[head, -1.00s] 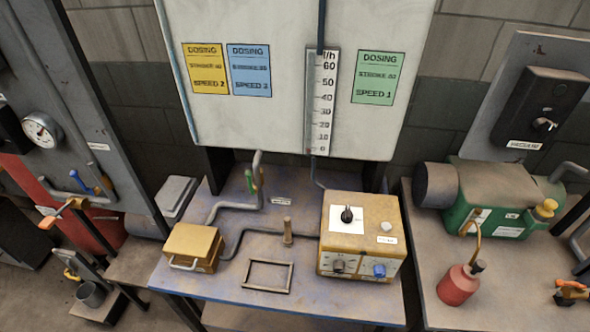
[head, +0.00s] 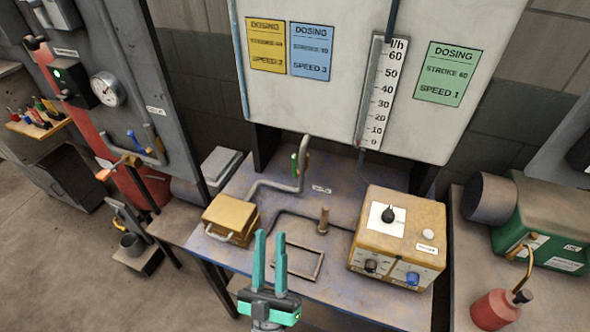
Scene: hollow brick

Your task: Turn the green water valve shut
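The green water valve handle (head: 295,163) is a small upright green lever beside the grey pipe (head: 302,165), at the back of the blue bench. The pipe bends down and runs left along the bench top. My gripper (head: 271,235) is at the lower middle of the head view, with its two teal fingers pointing up and apart. It is open and empty. It appears in front of the bench, nearer the camera than the valve and lower in the picture.
A white panel (head: 330,110) hangs behind. A blue handle (head: 136,141) is on the left wall piping.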

